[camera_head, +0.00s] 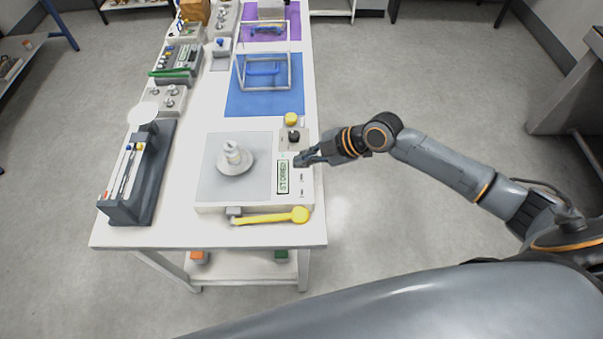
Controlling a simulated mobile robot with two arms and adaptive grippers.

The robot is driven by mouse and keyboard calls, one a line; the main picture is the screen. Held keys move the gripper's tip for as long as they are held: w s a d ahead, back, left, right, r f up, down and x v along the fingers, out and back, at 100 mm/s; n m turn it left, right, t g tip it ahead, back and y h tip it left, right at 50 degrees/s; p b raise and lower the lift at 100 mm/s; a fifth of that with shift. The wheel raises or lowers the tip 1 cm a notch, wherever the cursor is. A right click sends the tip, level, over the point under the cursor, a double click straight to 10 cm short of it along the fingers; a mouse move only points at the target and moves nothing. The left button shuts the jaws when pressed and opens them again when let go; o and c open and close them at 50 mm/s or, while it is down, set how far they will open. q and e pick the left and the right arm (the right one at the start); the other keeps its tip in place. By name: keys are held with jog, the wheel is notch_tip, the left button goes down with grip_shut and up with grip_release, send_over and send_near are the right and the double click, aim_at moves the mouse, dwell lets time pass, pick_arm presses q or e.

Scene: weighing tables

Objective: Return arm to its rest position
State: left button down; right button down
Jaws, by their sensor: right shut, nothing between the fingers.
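My right arm reaches in from the right side. My right gripper (303,159) is shut and empty, at the right end of the scale (209,185), just above or touching its panel near the display (283,177); I cannot tell which. The display is lit green and seems to read "STORED". A small white object (232,152) stands on a round grey dish (236,163) on the scale's grey plate. My left gripper is not in view.
A dark rack (140,175) stands at the left. Behind are a blue mat (240,105) with a wire frame, a purple mat (250,38) and several devices. Floor right of the table (312,228) is clear.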

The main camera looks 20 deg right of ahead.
dwell(0.7)
jog(key=m, duration=0.2)
send_over(295, 201)
notch_tip(295, 201, down, 2)
jog(key=shift+g, duration=0.4)
jog(key=s+a+m+h, duration=0.1)
jog(key=s+a+m, duration=0.1)
jog(key=s+m, duration=0.3)
jog(key=s+d+m+g+h, duration=0.1)
jog(key=s+d+m+h, duration=0.5)
jog(key=s+d+m, duration=0.7)
jog(key=s+a+f+n+g+b, duration=0.1)
jog(key=s+f+b, duration=0.1)
jog(key=f, duration=1.4)
jog(key=s+a+f+n+b, duration=0.1)
jog(key=f+b, duration=0.1)
jog(key=f, duration=1.4)
jog(key=s+d+f+g+b, duration=0.1)
jog(key=s+d+f+b, duration=0.1)
jog(key=s+f, duration=1.4)
jog(key=shift+d+f+h, duration=0.3)
jog(key=shift+d+f, duration=0.25)
jog(key=shift+d, duration=0.1)
